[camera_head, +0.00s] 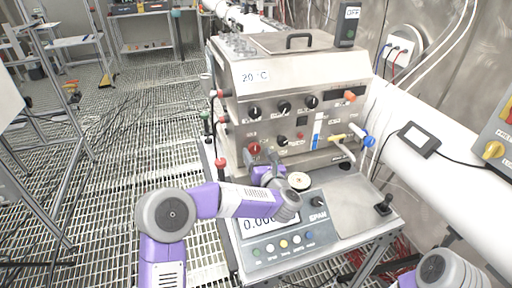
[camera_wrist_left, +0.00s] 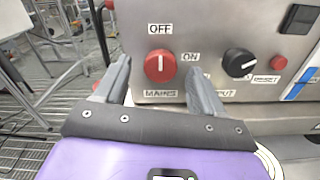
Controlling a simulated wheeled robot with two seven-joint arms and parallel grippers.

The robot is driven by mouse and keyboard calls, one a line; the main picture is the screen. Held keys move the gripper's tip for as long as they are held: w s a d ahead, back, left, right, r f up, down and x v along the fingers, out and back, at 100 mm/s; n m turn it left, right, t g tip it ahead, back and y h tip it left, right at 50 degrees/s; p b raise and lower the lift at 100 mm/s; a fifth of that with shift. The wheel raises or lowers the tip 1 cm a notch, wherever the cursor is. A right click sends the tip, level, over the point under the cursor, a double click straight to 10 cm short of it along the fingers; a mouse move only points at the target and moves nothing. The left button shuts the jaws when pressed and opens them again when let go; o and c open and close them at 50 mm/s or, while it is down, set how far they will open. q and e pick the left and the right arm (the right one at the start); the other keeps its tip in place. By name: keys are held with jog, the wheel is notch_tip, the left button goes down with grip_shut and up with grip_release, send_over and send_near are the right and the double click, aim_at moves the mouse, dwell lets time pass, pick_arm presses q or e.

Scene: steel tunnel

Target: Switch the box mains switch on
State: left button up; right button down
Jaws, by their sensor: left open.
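The mains switch is a round red knob (camera_wrist_left: 160,68) with a white line, low on the front of the steel box (camera_head: 240,110). In the left wrist view OFF is printed above it, ON to its right and MAINS below. Its line stands upright, toward OFF. The knob also shows in the head view (camera_head: 254,148). My left gripper (camera_wrist_left: 158,72) is open and faces the panel, one finger on each side of the knob in the picture. I see no clear contact. In the head view the gripper (camera_head: 261,160) is partly hidden by its own wrist. My right gripper is out of view.
A black knob (camera_wrist_left: 238,63) and a small red button (camera_wrist_left: 279,63) are right of the mains knob. A yellow-handled valve (camera_head: 336,138) and a blue one (camera_head: 368,141) stick out at right.

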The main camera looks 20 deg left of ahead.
aim_at(255, 149)
pick_arm(q)
jog(key=shift+x, duration=1.75)
jog(key=shift+w, duration=0.1)
jog(key=c, duration=1)
